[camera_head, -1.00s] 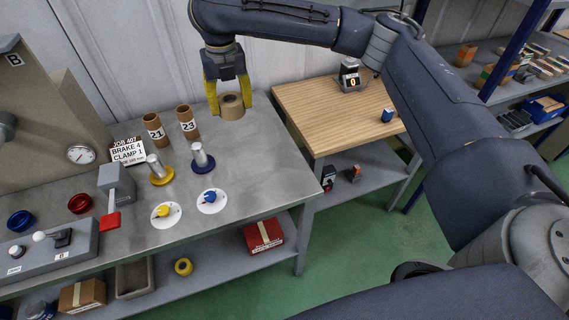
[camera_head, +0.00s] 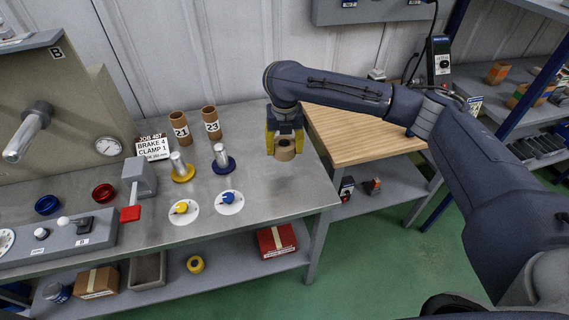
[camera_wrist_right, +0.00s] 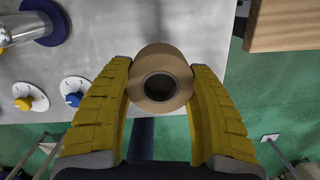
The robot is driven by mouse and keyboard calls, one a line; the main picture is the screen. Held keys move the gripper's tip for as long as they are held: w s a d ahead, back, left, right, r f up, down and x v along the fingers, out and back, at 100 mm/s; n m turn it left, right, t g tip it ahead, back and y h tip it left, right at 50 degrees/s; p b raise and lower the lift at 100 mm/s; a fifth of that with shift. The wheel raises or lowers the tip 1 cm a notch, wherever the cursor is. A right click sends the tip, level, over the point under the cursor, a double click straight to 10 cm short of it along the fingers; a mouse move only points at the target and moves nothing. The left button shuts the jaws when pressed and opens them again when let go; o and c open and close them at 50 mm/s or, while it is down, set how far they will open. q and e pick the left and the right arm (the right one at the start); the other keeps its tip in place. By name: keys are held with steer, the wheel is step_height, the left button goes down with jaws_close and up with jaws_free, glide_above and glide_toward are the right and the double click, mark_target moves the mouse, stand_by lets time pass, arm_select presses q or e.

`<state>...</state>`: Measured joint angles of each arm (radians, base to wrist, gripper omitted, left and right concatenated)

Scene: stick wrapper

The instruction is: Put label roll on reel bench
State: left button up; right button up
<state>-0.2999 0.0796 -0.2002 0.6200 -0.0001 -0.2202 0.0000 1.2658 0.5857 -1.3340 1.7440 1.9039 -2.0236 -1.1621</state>
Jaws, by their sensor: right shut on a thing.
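My right gripper (camera_head: 285,143) has yellow fingers on both sides of a brown label roll (camera_head: 286,155). In the right wrist view the fingers (camera_wrist_right: 160,95) press against the sides of the roll (camera_wrist_right: 160,62), and its dark core hole faces the camera. The roll is held over the right end of the grey metal bench (camera_head: 262,180), near its edge. Two metal posts stand on the bench, one on a yellow base (camera_head: 183,174) and one on a blue base (camera_head: 224,163). My left gripper is not in view.
Cardboard tubes marked 21 (camera_head: 181,127) and 23 (camera_head: 211,123) stand behind the posts. Two dials, yellow (camera_head: 182,208) and blue (camera_head: 229,198), lie in front. A job sign (camera_head: 152,148) and a control box (camera_head: 62,238) are left. A wooden table (camera_head: 350,137) is right.

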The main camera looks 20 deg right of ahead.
mark_target(284, 145)
steer(key=shift+f, duration=3.95)
steer(key=shift+f, duration=0.15)
steer(key=o, duration=1.2)
steer(key=shift+c, duration=0.2)
steer(key=r, duration=0.8)
steer(key=s+r, duration=0.1)
steer(key=r, duration=0.3)
steer(key=shift+s+a+r, duration=0.1)
steer(key=shift+a+r, duration=0.05)
